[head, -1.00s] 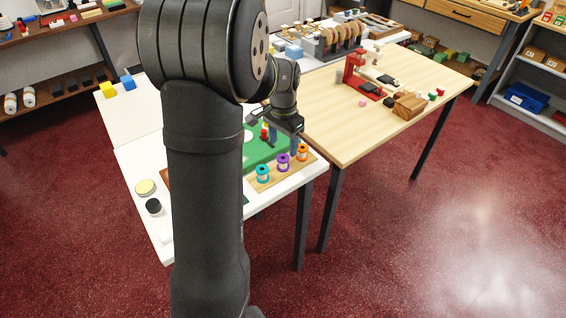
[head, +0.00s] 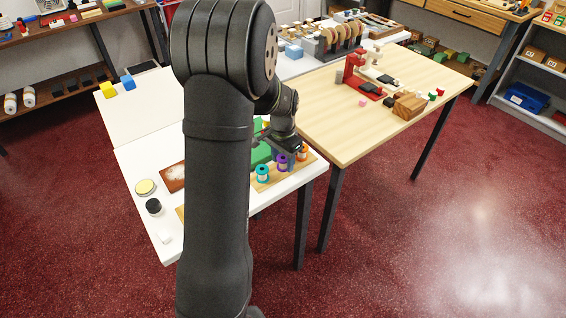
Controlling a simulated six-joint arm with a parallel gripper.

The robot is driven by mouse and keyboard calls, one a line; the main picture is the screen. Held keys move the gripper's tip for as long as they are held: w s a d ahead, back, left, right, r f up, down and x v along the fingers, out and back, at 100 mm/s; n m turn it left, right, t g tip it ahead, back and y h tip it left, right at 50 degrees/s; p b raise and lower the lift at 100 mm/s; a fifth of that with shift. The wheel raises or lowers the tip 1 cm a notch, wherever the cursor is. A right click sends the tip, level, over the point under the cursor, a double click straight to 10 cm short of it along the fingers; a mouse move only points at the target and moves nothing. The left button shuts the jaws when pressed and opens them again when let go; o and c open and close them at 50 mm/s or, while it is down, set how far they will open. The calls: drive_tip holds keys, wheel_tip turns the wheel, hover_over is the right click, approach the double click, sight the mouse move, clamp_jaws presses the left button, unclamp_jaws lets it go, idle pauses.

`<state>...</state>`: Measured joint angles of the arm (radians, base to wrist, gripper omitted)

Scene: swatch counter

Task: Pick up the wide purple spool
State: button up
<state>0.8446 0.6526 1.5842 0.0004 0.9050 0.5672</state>
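The purple spool (head: 282,164) stands on a wooden board (head: 263,184) at the right front of the white table, between a teal spool (head: 262,174) and an orange spool (head: 302,154). My gripper (head: 284,154) points down right at the purple spool, and its fingers overlap the spool's upper part. The fingertips are small and dark, so I cannot tell whether they touch it. The orange spool is partly hidden behind the gripper.
A green block or mat (head: 261,154) lies left of the spools, partly behind my arm. A black jar (head: 153,206) and a round tin (head: 145,187) stand at the table's left. A wooden table (head: 350,135) adjoins on the right.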

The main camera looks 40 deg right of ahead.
drive_tip(key=c, duration=0.6)
